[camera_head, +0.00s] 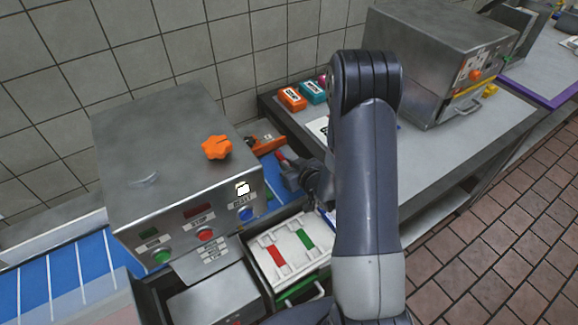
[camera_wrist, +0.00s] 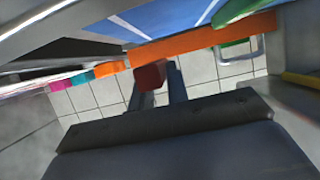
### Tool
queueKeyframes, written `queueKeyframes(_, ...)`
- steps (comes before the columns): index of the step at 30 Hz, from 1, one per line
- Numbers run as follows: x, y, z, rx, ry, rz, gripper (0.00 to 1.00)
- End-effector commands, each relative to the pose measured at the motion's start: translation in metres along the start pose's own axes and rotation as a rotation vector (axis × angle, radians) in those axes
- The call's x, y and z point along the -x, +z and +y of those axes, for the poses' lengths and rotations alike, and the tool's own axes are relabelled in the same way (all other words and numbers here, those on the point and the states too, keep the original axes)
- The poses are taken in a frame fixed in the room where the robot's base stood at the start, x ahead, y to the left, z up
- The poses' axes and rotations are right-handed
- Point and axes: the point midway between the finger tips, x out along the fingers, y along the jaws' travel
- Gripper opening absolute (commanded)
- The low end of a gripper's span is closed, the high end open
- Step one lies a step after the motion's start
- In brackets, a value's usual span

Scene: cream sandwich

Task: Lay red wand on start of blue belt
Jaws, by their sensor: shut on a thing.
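My gripper (camera_head: 286,163) is shut on the red wand (camera_head: 281,155), beside the right side of the steel machine. Only the wand's red end shows there, and it also shows as a red block between my fingers in the wrist view (camera_wrist: 150,76). The blue belt (camera_head: 70,278) with white lines comes out at the left of the machine. A blue strip of it (camera_head: 270,168) shows at the right side, near my gripper. In the wrist view the blue belt (camera_wrist: 170,14) lies at the top, beyond an orange bar (camera_wrist: 215,45). I cannot tell whether the wand touches the belt.
The steel machine (camera_head: 165,165) has an orange knob (camera_head: 216,147) and several buttons. An open drawer (camera_head: 262,265) with a white tray holding red and green pieces is below. Orange (camera_head: 292,98) and teal (camera_head: 313,91) boxes stand on the counter behind my arm.

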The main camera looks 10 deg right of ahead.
Motion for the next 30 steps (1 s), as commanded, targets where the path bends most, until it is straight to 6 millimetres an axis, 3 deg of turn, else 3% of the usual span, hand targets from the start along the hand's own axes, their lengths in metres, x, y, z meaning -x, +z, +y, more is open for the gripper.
queueKeyframes(30,-0.008,0.020,0.000,0.000,0.001,0.002,0.00)
